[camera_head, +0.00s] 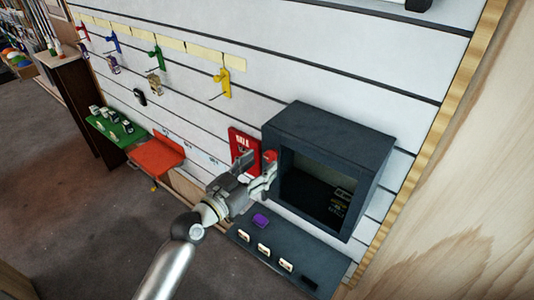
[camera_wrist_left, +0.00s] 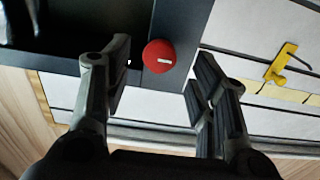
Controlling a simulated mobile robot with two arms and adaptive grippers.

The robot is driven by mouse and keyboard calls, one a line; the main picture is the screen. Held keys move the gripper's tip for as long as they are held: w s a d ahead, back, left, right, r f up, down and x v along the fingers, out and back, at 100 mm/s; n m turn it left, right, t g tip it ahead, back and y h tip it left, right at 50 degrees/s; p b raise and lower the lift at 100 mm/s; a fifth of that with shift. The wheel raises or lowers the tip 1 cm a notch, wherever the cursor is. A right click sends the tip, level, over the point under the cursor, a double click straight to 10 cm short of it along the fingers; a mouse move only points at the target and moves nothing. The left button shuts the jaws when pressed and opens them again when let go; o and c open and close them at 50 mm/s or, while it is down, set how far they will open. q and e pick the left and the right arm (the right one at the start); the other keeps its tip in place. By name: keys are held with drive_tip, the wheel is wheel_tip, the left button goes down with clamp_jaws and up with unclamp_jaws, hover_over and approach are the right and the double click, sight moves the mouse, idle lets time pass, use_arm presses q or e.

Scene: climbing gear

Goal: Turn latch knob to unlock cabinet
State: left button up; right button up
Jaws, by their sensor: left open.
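The dark grey cabinet (camera_head: 330,135) is mounted on the slatted wall, and its dark inside shows through the front. The round red latch knob (camera_head: 270,156) sits on the cabinet's left front frame. In the left wrist view the red knob (camera_wrist_left: 159,56) carries a short, roughly level white mark. My left gripper (camera_head: 259,166) is open at the knob. In the left wrist view its fingers (camera_wrist_left: 160,78) stand apart on both sides of the knob, with visible gaps. I cannot tell how deep they reach around it. My right gripper is not in view.
A dark shelf (camera_head: 240,234) with white tags and a purple item (camera_head: 261,221) lies below the cabinet. A red sale sign (camera_head: 237,139) is close left of the knob. Coloured hooks, such as the yellow one (camera_head: 224,82), hang further left. A wooden panel (camera_head: 460,200) stands on the right.

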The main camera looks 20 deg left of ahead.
sight(268, 159)
use_arm(q)
drive_tip(key=shift+p+x, duration=0.45)
drive_tip(key=shift+x, duration=1.4)
drive_tip(key=c, duration=1)
drive_tip(key=shift+c, duration=0.2)
